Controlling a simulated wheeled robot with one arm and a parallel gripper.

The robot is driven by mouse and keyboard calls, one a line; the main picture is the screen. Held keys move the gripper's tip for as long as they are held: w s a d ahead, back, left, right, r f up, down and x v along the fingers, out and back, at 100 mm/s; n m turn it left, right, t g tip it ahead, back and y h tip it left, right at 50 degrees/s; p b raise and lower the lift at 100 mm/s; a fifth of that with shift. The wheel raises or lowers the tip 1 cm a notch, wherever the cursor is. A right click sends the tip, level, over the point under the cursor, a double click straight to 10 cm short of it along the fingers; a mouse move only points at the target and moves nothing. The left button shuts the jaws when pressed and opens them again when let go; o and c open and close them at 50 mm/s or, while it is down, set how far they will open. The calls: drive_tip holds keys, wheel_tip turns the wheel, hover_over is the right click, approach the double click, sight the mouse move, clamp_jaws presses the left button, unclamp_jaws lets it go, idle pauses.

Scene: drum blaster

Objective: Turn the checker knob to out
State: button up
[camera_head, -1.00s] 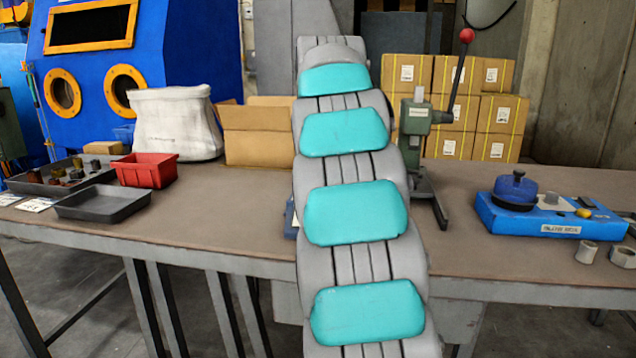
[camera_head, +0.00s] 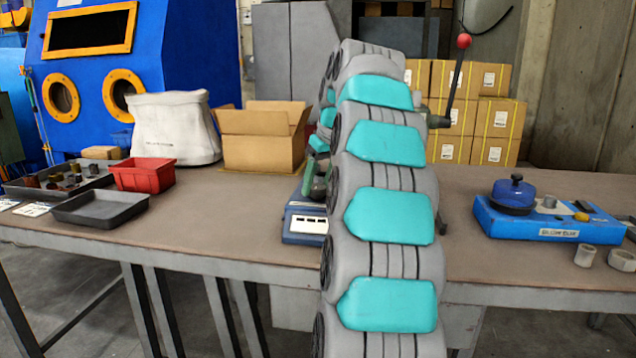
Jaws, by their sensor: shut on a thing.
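A low blue device (camera_head: 306,238) with a white-marked front panel stands on the bench, partly behind my arm. A dark green rounded part (camera_head: 319,180) shows just above it, mostly covered; I cannot tell what it is. A blue box (camera_head: 560,236) with a front label stands at the right of the bench and carries a round dark blue knob-topped part (camera_head: 514,190). The label is too small to read, and I cannot tell which device is the checker. My grey and teal arm bends down behind itself near the blue device.
A green press (camera_head: 440,120) with a red-ball lever stands behind my arm. An open cardboard box (camera_head: 262,150), a white bag (camera_head: 172,130), a red bin (camera_head: 143,175) and a black tray (camera_head: 100,207) are on the left. Metal rings (camera_head: 622,260) lie at the right front.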

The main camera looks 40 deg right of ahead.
idle(0.3)
drive_tip(key=o, duration=1.4)
drive_tip(key=shift+c, duration=0.2)
drive_tip(key=shift+r, duration=0.1)
drive_tip(key=shift+p+v, duration=0.3)
drive_tip(key=shift+v, duration=2.3)
drive_tip(key=shift+p+v, duration=0.95)
drive_tip(key=shift+v, duration=0.25)
